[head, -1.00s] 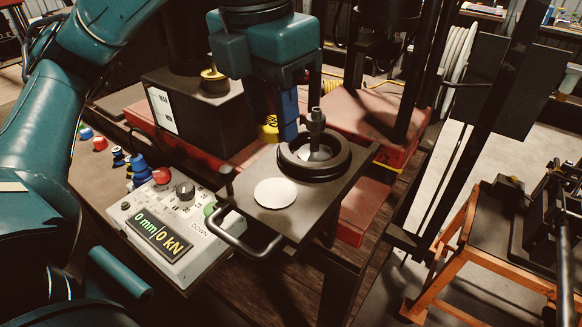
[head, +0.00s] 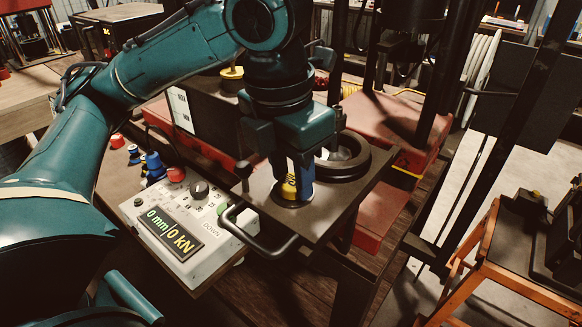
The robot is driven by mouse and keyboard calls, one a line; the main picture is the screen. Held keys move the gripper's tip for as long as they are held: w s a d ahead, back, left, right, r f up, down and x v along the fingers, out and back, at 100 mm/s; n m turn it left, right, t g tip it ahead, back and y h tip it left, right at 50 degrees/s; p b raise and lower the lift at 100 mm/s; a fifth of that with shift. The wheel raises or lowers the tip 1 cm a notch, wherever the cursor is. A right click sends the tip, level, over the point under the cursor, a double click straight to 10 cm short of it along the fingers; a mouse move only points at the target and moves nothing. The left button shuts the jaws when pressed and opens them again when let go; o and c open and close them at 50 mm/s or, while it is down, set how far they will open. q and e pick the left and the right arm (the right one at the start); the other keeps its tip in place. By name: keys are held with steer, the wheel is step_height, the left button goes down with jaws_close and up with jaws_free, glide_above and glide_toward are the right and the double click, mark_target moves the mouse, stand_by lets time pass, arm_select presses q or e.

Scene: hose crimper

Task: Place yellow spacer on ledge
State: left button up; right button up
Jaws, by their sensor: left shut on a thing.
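My left gripper (head: 292,190) points down over the dark metal ledge (head: 322,222). Its blue fingers are shut on the yellow spacer (head: 289,188), which is partly hidden between them. I cannot tell whether the spacer touches the surface. My right gripper is not in view.
A black ring (head: 345,160) lies on the ledge just behind the gripper. A control box (head: 185,228) with a display stands to the left. A curved handle (head: 250,238) runs along the ledge's front left. Another yellow piece (head: 232,73) sits on a black box behind.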

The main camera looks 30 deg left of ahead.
mark_target(282, 187)
arm_select(q)
steer(key=o, duration=1)
steer(key=shift+o, duration=0.2)
steer(key=shift+r, duration=0.4)
step_height(282, 187, up, 11)
steer(key=s+p, duration=0.1)
steer(key=p, duration=0.2)
steer(key=shift+s+a+r+p, duration=0.15)
steer(key=shift+s+a+p, duration=0.05)
steer(key=shift+p, duration=0.1)
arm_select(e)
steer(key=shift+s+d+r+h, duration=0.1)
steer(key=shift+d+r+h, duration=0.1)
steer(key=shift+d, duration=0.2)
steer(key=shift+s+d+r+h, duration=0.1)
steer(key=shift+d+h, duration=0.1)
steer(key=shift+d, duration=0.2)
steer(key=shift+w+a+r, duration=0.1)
